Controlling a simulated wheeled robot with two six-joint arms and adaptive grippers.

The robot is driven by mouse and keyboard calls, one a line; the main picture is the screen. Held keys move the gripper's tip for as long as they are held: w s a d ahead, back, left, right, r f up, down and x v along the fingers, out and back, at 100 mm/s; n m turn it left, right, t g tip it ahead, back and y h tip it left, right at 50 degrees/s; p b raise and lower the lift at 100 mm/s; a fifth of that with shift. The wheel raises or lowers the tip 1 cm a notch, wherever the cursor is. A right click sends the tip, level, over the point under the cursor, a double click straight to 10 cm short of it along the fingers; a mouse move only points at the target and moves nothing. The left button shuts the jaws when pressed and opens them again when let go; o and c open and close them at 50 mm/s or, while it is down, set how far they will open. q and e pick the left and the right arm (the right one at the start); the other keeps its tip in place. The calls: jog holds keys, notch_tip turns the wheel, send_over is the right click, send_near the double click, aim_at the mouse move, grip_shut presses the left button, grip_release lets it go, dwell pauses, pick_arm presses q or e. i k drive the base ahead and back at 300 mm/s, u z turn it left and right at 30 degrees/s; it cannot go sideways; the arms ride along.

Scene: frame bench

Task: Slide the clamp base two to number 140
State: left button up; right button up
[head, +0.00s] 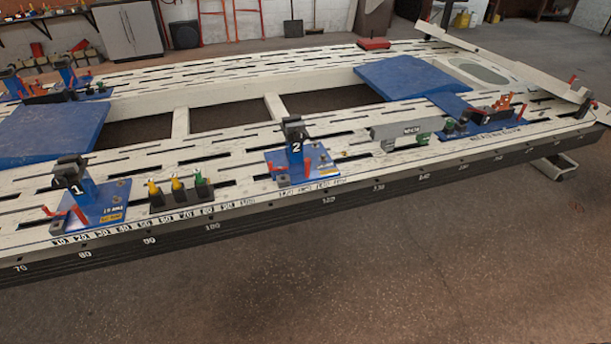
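Clamp base two (290,165) is a blue plate with a dark upright clamp marked "2" and red levers. It stands upright on the near rail of the white slotted bench (240,183), just left of the number 120 (329,199) on the dark front edge. The number 140 (424,177) is further right along that edge. Clamp base one (95,203), marked "1", stands at the left, above 80 and 90. Neither of my grippers is in view.
A grey beam-like block (405,130) lies on the rail right of base two. Right of it is a blue base with red parts (492,112). A black holder with yellow and green tools (180,193) sits between bases one and two. Blue panels (425,78) cover parts of the bench.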

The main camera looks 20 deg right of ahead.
aim_at(306, 164)
jog(key=z, duration=0.6)
jog(key=i, duration=2.4)
jog(key=u, duration=0.45)
